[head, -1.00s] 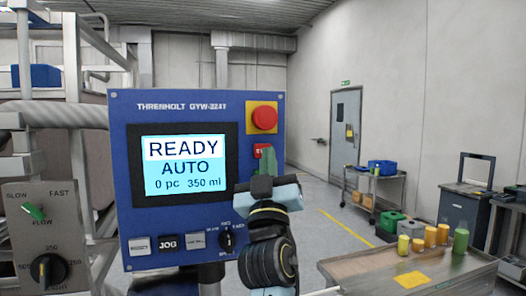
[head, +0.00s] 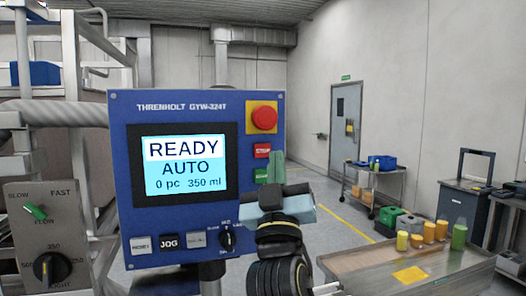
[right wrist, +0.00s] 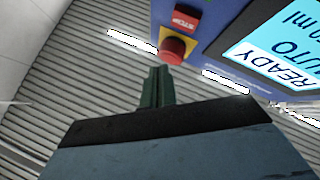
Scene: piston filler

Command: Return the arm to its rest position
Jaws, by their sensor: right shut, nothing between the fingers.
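My right gripper (head: 277,168) is shut and empty, its green fingers pointing up at the right edge of the blue control panel (head: 185,101). In the right wrist view the shut fingers (right wrist: 156,88) show below the red emergency stop (right wrist: 173,47), with a gap in that picture. The panel's screen (head: 184,165) reads READY, AUTO, 0 pc, 350 ml. The red stop button (head: 262,150) is clear of the gripper in the head view. The green button (head: 261,175) shows beside the fingers. My left gripper is not in view.
A grey box with a green flow knob (head: 36,211) and a black volume knob (head: 46,268) stands at left. A steel table (head: 350,268) with yellow and green containers is at right. A cart (head: 374,182) stands farther back. Open floor lies between.

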